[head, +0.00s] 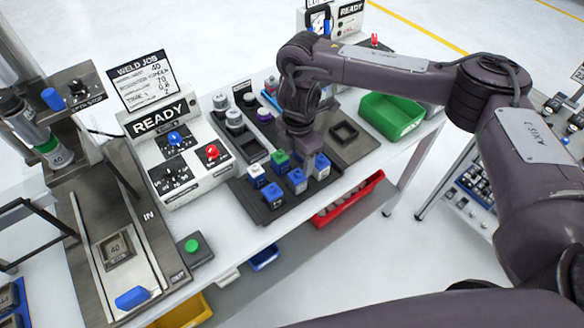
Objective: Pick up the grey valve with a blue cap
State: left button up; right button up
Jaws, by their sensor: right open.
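Several small grey-white blocks with coloured caps stand in a dark tray (246,200) at the middle of the bench in the head view. My right gripper (304,154) points down over the back of this tray, between the green-capped piece and the right blue-capped valve. It is open; its fingertips are partly hidden, and I cannot tell whether they touch anything. My left gripper is not in view.
A READY control box (180,150) stands left of the tray. Grey round parts (234,119) sit in a rack behind. A green bin (391,116) is at the right, and a red bin (348,199) lies below the bench edge. A fixture stands far left.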

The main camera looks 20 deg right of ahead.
aim_at(298, 174)
jog(key=shift+s+f, duration=0.15)
jog(key=shift+f, duration=0.4)
jog(key=f, duration=0.1)
jog(key=s+f, duration=0.1)
jog(key=f, duration=0.1)
jog(key=shift+a+f, duration=0.15)
jog(key=shift+f, duration=0.05)
jog(key=shift+w+f+b, duration=0.15)
jog(key=shift+f+b, duration=0.1)
jog(key=shift+f, duration=0.4)
jog(key=shift+w+f+b, duration=0.15)
jog(key=shift+f+b, duration=0.1)
jog(key=shift+f, duration=0.55)
jog(key=c, duration=0.7)
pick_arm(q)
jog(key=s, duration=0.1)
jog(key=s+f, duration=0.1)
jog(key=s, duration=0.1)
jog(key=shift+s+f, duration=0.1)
pick_arm(e)
jog(key=shift+r, duration=0.1)
jog(key=c, duration=0.4)
